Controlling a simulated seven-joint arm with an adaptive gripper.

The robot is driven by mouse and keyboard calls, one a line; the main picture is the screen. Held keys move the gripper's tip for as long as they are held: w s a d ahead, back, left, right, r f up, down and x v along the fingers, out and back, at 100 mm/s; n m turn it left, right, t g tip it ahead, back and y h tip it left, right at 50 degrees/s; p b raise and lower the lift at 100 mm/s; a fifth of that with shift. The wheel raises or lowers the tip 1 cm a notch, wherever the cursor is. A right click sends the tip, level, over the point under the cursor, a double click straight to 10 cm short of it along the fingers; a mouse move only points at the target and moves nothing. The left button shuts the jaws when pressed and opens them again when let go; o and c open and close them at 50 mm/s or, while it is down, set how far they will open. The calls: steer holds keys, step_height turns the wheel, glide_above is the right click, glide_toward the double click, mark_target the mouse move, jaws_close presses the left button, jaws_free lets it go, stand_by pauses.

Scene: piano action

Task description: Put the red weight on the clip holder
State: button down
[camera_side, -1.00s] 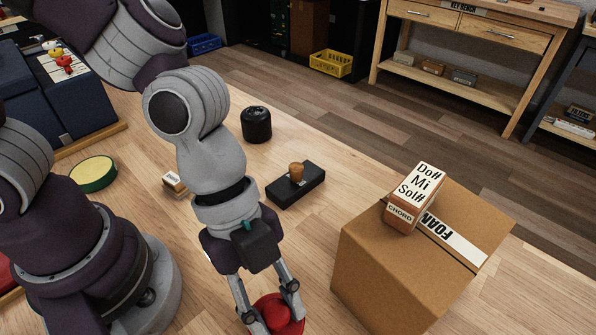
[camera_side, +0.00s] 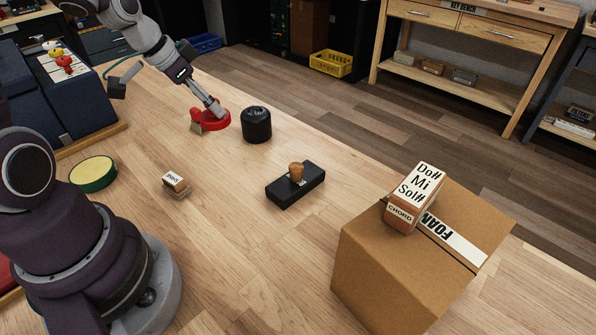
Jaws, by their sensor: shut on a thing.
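My gripper (camera_side: 212,106) is at the upper left of the table, pointing down and right, and is shut on the red weight (camera_side: 216,123). The weight is round and red. Just left of it, partly overlapped in this view, is a small piece with a red upper part and a tan lower part (camera_side: 196,127). It may be the clip holder; I cannot tell for sure. I also cannot tell whether the weight touches it or hangs in front of it.
A black ribbed cylinder (camera_side: 257,126) stands close to the right of the weight. A black block with a wooden knob (camera_side: 295,187), a small labelled block (camera_side: 175,184) and a green-rimmed yellow disc (camera_side: 93,173) lie nearer. A cardboard box (camera_side: 385,270) carries a chord block (camera_side: 413,200).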

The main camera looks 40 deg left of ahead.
steer(key=w+a, duration=0.1)
steer(key=w, duration=0.3)
steer(key=w+a+f, duration=0.1)
steer(key=w+a, duration=0.1)
steer(key=w, duration=0.2)
steer(key=w+a, duration=0.1)
steer(key=w, duration=0.3)
steer(key=shift+a+f, duration=0.15)
steer(key=shift+a, duration=0.1)
steer(key=shift+w+a+f, duration=0.1)
steer(key=shift+w, duration=0.05)
steer(key=shift+f, duration=1.6)
steer(key=shift+f, duration=0.1)
steer(key=c, duration=0.9)
jaws_free()
